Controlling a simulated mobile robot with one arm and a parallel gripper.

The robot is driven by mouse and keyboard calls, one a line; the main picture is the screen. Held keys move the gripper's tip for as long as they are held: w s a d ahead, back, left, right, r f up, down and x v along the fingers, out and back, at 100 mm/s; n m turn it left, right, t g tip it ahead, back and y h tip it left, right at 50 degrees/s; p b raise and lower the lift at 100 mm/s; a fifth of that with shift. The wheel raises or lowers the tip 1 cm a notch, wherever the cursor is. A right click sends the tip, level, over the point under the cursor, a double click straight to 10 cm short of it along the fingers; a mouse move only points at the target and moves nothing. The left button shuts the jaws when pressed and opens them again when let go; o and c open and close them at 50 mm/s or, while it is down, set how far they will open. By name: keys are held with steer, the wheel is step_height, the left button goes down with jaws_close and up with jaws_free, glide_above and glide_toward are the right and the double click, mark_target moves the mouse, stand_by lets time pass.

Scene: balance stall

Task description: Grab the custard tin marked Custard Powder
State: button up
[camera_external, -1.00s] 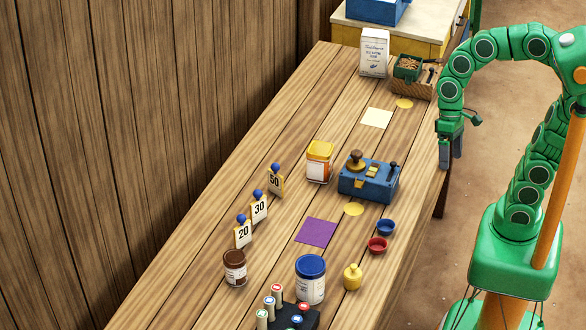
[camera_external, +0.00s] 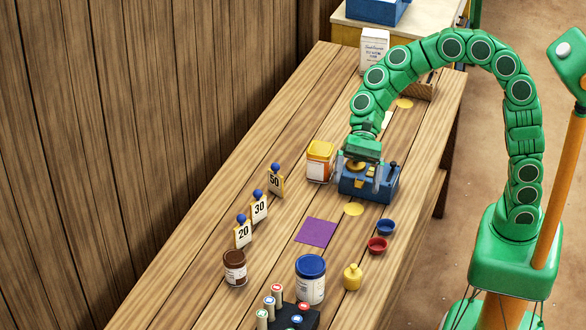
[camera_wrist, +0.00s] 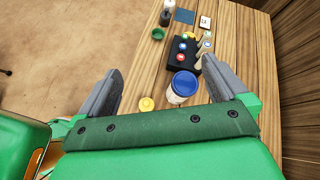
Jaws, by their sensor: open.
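Three tins stand upright on the wooden bench. One is white and orange with a yellow lid (camera_external: 319,160), one has a brown lid (camera_external: 235,268), and one has a blue lid (camera_external: 310,280). Their labels are too small to read, so I cannot tell which says Custard Powder. My gripper (camera_external: 360,180) is open and empty, pointing down over the blue scale (camera_external: 384,187), just right of the yellow-lidded tin. In the wrist view the blue-lidded tin (camera_wrist: 184,88) appears between and beyond my open fingers (camera_wrist: 162,70); the yellow-lidded tin does not show there.
Number cards (camera_external: 259,208) stand left. A dark rack (camera_external: 294,316) of coloured-topped pegs is in front. A white packet (camera_external: 374,51) stands far back.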

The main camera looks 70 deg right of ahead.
steer(key=w+a+f+m+t+y, duration=0.1)
steer(key=w+a+f+m+y, duration=0.15)
steer(key=w+a+m, duration=0.4)
steer(key=n, duration=0.2)
glide_toward(305, 296)
steer(key=shift+m+h, duration=0.25)
steer(key=shift+r+x, duration=0.15)
steer(key=shift+x, duration=1.25)
steer(key=shift+r+x, duration=0.15)
steer(key=shift+x, duration=1.25)
steer(key=shift+s+a, duration=0.1)
steer(key=shift+c, duration=0.3)
steer(key=c, duration=0.9)
